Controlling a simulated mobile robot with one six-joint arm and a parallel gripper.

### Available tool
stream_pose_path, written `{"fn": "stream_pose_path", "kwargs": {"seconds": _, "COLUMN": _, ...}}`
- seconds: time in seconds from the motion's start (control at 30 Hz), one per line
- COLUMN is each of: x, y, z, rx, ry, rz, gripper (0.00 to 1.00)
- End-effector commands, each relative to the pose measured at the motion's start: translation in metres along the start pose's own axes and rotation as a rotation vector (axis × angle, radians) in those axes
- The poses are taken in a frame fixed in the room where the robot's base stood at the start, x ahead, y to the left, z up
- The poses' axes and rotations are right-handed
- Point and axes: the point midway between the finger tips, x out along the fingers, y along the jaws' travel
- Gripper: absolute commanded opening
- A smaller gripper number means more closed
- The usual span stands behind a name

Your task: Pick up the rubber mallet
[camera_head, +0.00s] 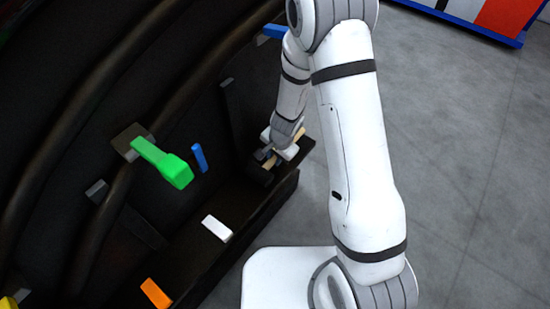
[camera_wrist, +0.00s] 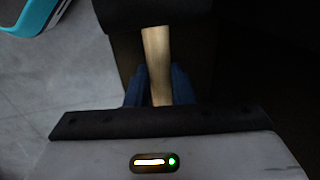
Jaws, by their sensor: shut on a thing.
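The rubber mallet shows in the wrist view as a pale wooden handle (camera_wrist: 156,50) running between the two dark blue fingers of my gripper (camera_wrist: 158,74). The fingers are shut on the handle. In the head view, my gripper (camera_head: 267,153) is low at the right end of the dark ledge, partly behind my forearm. A bit of tan wood (camera_head: 270,162) shows beside it. I cannot tell whether the mallet touches the ledge.
A dark curved shell (camera_head: 60,120) with a ledge (camera_head: 262,208) fills the left. A green block (camera_head: 165,165), a blue piece (camera_head: 200,158), a white piece (camera_head: 217,228) and an orange piece (camera_head: 156,293) are on it. Open grey floor (camera_head: 460,150) lies to the right.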

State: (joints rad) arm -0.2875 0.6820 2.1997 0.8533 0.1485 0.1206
Motion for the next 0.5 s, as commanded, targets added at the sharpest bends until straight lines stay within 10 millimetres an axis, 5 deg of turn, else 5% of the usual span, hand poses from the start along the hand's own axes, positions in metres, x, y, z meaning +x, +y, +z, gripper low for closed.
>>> {"fn": "stream_pose_path", "kwargs": {"seconds": 0.23, "x": -0.044, "y": -0.009, "z": 0.000, "rx": 0.000, "ry": 0.000, "rz": -0.002, "gripper": 0.00}}
{"fn": "stream_pose_path", "kwargs": {"seconds": 0.5, "x": -0.040, "y": 0.044, "z": -0.002, "rx": 0.007, "ry": 0.002, "rz": -0.001, "gripper": 0.00}}
